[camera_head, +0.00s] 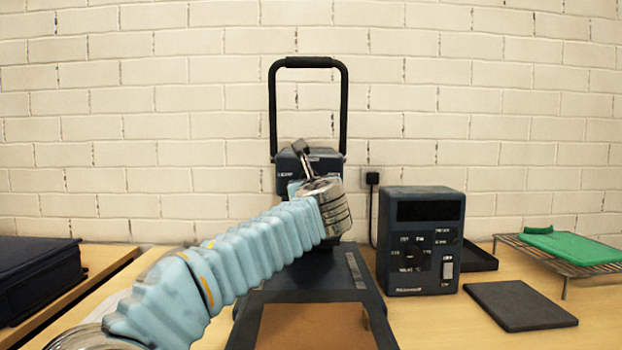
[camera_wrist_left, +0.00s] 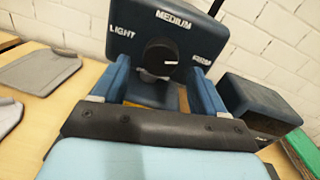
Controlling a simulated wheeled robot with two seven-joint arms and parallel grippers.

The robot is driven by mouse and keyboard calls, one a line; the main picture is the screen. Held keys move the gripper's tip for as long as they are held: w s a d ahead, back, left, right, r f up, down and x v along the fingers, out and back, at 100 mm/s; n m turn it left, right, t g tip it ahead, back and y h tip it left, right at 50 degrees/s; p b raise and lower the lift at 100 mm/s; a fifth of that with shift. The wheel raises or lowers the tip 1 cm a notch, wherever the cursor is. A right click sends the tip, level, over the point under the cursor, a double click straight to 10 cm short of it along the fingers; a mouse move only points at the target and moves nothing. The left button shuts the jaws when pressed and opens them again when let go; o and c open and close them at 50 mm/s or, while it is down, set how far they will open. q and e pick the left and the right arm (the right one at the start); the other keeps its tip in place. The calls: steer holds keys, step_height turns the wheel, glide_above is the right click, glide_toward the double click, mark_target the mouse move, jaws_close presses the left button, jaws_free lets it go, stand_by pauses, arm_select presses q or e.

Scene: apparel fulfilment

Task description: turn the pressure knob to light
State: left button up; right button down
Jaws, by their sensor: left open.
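In the left wrist view the round black pressure knob (camera_wrist_left: 160,56) sits on a dark blue housing (camera_wrist_left: 196,24). LIGHT is printed to its left, MEDIUM above it, and a blurred third word to its right. The knob's white mark lies on its right side, towards that third word. My left gripper (camera_wrist_left: 156,82) is open, with a blue finger on either side below the knob; I cannot tell whether either touches it. In the head view my left gripper (camera_head: 301,150) is in front of the press head (camera_head: 325,160) and hides the knob. My right gripper is not in view.
The press (camera_head: 352,268) has a tall black handle (camera_head: 345,100). A control box (camera_head: 418,205) stands to its right, then a dark pad (camera_head: 520,304) and a wire rack (camera_head: 565,262) with a green item (camera_head: 572,246). A dark blue case (camera_head: 38,275) is at far left.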

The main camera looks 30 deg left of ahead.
arm_select(q)
steer(key=shift+x, duration=1.1)
steer(key=c, duration=1.1)
steer(key=shift+o, duration=0.2)
